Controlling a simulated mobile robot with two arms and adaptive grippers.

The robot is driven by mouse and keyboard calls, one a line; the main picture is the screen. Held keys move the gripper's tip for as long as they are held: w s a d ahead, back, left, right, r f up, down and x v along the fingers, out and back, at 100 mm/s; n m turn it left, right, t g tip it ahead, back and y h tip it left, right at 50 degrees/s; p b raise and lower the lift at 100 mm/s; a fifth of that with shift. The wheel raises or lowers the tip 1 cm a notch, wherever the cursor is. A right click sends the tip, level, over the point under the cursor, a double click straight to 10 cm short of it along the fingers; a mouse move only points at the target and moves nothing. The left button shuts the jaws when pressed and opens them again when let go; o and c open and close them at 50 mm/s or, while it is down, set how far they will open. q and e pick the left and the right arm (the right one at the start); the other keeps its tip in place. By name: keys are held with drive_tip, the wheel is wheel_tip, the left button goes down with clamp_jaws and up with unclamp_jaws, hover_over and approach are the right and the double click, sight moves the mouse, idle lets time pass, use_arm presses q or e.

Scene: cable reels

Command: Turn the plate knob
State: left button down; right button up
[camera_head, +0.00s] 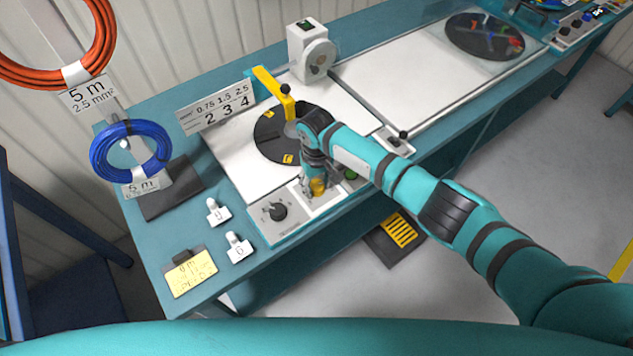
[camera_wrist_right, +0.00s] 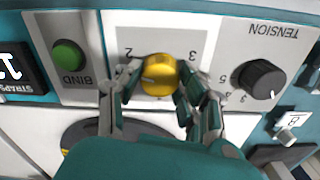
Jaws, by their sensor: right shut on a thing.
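The yellow plate knob (camera_wrist_right: 158,76) sits on the white front panel of the machine, with an upside-down 2 and 3 printed beside it in the right wrist view. A pale pointer mark shows on its face toward the left of that view. My right gripper (camera_wrist_right: 156,84) is shut on the knob, one finger on each side. In the head view the knob (camera_head: 317,187) shows low on the panel, partly covered by my right gripper (camera_head: 317,180). Any 4 mark is hidden or not readable. My left gripper is not in view.
The black TENSION knob (camera_wrist_right: 259,79) and green BIND button (camera_wrist_right: 68,55) flank the yellow knob closely. Behind it are a dark round plate (camera_head: 272,137) and a yellow arm (camera_head: 273,87). A sign (camera_head: 216,108) pairs 0.75, 1.5, 2.5 with 2, 3, 4.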

drive_tip(key=n, duration=0.5)
drive_tip(key=shift+r+n, duration=0.1)
drive_tip(key=shift+n, duration=0.2)
drive_tip(key=n, duration=0.9)
drive_tip(key=shift+w+n, duration=0.1)
drive_tip(key=shift+n, duration=0.3)
drive_tip(key=n, duration=0.5)
drive_tip(key=shift+b, duration=0.4)
drive_tip(key=shift+n, duration=0.3)
